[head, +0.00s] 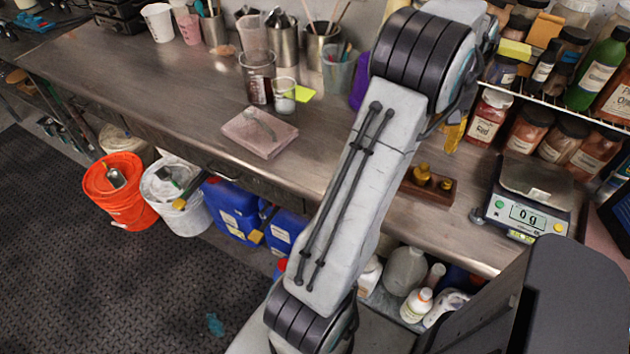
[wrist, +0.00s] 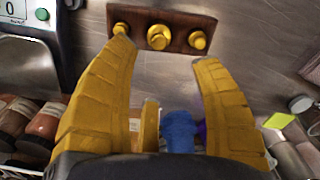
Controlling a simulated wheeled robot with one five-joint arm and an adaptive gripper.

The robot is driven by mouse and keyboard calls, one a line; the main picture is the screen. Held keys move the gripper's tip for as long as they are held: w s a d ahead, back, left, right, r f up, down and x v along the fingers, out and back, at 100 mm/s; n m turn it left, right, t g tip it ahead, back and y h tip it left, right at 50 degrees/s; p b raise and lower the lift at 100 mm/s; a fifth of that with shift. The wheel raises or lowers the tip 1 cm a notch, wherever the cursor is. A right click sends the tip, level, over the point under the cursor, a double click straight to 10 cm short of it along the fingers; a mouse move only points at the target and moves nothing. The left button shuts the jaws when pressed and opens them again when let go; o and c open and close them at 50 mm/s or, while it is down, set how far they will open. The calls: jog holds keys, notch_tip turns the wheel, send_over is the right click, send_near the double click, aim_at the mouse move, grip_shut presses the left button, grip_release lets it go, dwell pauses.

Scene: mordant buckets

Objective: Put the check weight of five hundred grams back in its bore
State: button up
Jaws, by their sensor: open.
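A dark wooden block (wrist: 180,18) lies on the steel bench at the top of the wrist view, with three brass weights in a row. The middle weight (wrist: 159,37) looks the largest; a smaller one stands at each side, left (wrist: 121,28) and right (wrist: 198,41). I cannot read their markings or see how deep they sit. In the head view the block (head: 416,192) lies left of the scale and is partly hidden by my arm. My gripper (wrist: 163,54) is open and empty, its fingertips toward the block. One yellow finger (head: 455,134) shows behind my arm in the head view.
The scale (head: 528,208) right of the block reads 0 g and its pan looks empty. A small metal piece (head: 477,215) lies beside it. A shelf of pigment jars (head: 488,117) stands behind. Cups and a pink pad (head: 260,132) are left; bare bench lies around the block.

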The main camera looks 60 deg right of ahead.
jog(key=w+a+r+n+t+h, duration=0.1)
jog(key=w+a+r+n, duration=0.15)
jog(key=w+a, duration=0.75)
jog(key=w+a+r+n, duration=0.2)
jog(key=w+a+r, duration=0.2)
jog(key=w+a, duration=0.55)
jog(key=a+f+n+t+y, duration=0.1)
jog(key=a+n, duration=0.6)
jog(key=a, duration=1.8)
jog(key=shift+w+a+f+t, duration=0.4)
jog(key=shift+f+t, duration=0.1)
jog(key=shift+t, duration=0.5)
